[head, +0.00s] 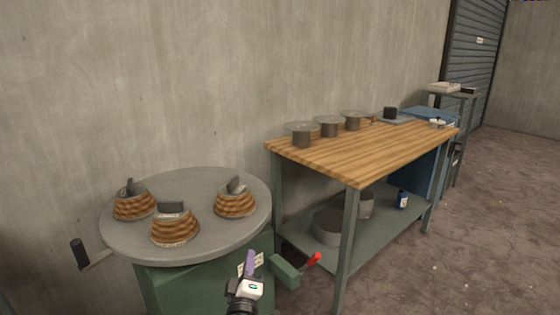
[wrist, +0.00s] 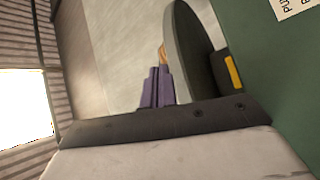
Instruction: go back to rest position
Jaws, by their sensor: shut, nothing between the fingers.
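My gripper (head: 249,262) is in front of the green machine base (head: 190,285), below the front right edge of the round grey turntable (head: 185,252). Its purple fingers are together and empty; they also show in the wrist view (wrist: 155,88). Three striped brown bowl-shaped pieces sit on the turntable: one at left (head: 133,206), one at front (head: 174,230) and one at right (head: 236,204). Each has a dark grey block on or in it. In the wrist view, the turntable's rim (wrist: 192,50) shows edge-on, right of the fingers.
A crank handle (head: 80,252) sticks out at left of the turntable. A red-tipped lever (head: 314,260) is right of my gripper. A wooden-topped workbench (head: 360,158) stands at right, with several round metal pieces (head: 302,135) on it. Open floor (head: 470,240) lies further right.

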